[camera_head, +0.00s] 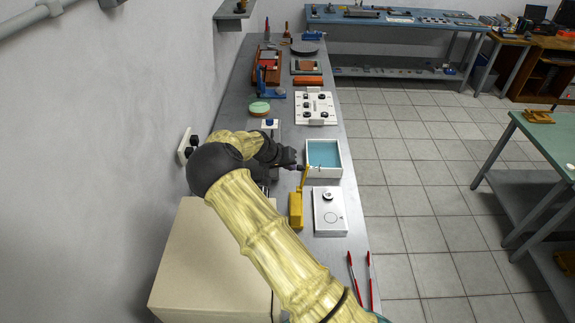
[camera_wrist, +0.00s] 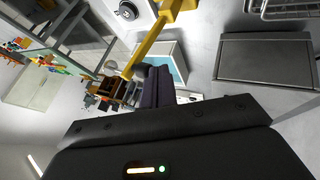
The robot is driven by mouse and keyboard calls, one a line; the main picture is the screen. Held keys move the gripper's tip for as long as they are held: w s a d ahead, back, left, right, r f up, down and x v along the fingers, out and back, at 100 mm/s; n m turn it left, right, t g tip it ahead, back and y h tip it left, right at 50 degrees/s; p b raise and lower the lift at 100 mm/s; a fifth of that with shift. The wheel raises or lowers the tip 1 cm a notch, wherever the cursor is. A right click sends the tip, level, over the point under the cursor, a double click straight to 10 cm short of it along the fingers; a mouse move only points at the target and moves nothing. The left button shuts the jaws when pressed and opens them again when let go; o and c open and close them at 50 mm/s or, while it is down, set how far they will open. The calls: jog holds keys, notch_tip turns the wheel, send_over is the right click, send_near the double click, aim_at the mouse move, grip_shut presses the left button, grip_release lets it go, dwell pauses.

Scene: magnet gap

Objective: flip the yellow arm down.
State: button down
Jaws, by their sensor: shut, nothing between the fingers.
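The yellow arm (camera_head: 304,178) stands raised from a yellow base (camera_head: 296,208) on the long bench in the head view. It also crosses the upper middle of the wrist view (camera_wrist: 150,42), slanting toward the fingers. My gripper (camera_head: 298,167) is shut and empty, close beside the upper end of the yellow arm. In the wrist view my dark fingers (camera_wrist: 155,85) are together near that end. I cannot tell whether they touch it.
A white tray with a blue inside (camera_head: 337,171) stands just right of the arm. A white plate with a dark knob (camera_head: 329,217) lies right of the base. A beige box (camera_head: 215,265) is in front. Red-handled tools (camera_head: 351,270) lie at the near right. Several devices stand farther back.

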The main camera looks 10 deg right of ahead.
jog(key=shift+d, duration=0.15)
jog(key=shift+s+d+r+m+y+b, duration=0.15)
jog(key=shift+s+d+m+y+b, duration=0.05)
jog(key=shift+d+y+b, duration=0.7)
jog(key=shift+s+d+r+m+y+b, duration=0.2)
jog(key=shift+d+y+b, duration=0.5)
jog(key=shift+d+b, duration=0.25)
jog(key=shift+s+d+f+m+t+y+b, duration=0.15)
jog(key=shift+d+y+b, duration=0.25)
jog(key=shift+y+b, duration=0.4)
jog(key=shift+s+d+f+m+t+y+b, duration=0.1)
jog(key=shift+d+f+t+y+b, duration=0.25)
jog(key=shift+b, duration=0.75)
jog(key=shift+s+d+m+t+y+b, duration=0.15)
jog(key=shift+d+y+b, duration=0.3)
jog(key=shift+y+b, duration=0.4)
jog(key=shift+w, duration=0.15)
notch_tip(320, 180, up, 10)
send_over(308, 167)
jog(key=s+d, duration=0.6)
jog(key=shift+w+a+f, duration=0.1)
jog(key=shift+w+a, duration=0.05)
jog(key=shift+w, duration=0.05)
